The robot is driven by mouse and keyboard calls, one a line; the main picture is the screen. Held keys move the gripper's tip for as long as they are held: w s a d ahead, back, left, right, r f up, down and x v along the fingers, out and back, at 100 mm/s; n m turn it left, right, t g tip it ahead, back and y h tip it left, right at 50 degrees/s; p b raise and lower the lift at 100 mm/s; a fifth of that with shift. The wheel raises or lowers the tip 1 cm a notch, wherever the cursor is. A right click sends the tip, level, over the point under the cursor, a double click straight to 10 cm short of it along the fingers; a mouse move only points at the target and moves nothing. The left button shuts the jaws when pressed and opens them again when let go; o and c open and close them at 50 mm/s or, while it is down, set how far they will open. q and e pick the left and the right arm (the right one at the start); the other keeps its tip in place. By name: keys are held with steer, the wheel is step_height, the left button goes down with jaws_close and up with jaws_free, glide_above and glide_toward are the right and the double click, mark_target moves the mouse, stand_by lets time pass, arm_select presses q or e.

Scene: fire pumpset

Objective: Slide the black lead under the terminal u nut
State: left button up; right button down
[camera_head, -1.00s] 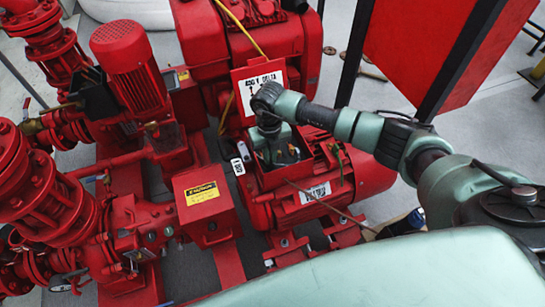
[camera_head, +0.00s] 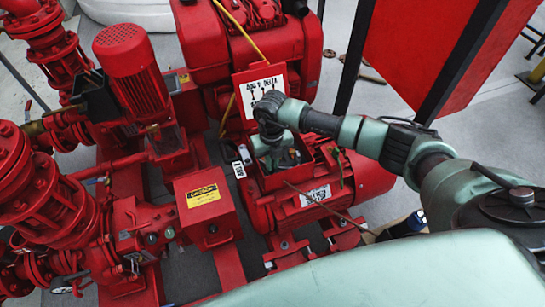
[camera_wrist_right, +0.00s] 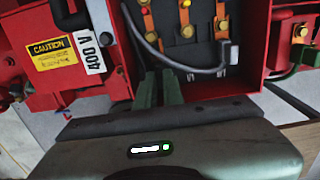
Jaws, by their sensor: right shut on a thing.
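The open red terminal box (camera_head: 262,180) sits on the red motor in the head view. My right gripper (camera_head: 275,163) reaches down into it. In the right wrist view the green fingers (camera_wrist_right: 159,85) are at the near edge of the box, shut on the dark grey-black lead (camera_wrist_right: 195,69). Several brass terminal nuts (camera_wrist_right: 187,31) show on copper strips; I cannot tell which is u. The fingers' exact grip on the lead is partly hidden. My left gripper is not in view.
A red box with a yellow caution label (camera_head: 203,195) stands left of the motor. A wiring-diagram plate (camera_head: 259,89) stands behind the terminal box. A green lead (camera_wrist_right: 298,62) lies at the box's right side. A red panel (camera_head: 425,45) stands at right.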

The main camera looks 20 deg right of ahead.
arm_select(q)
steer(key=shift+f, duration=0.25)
arm_select(e)
steer(key=shift+s+a+f, duration=0.1)
steer(key=shift+s+f, duration=0.2)
steer(key=shift+s, duration=0.15)
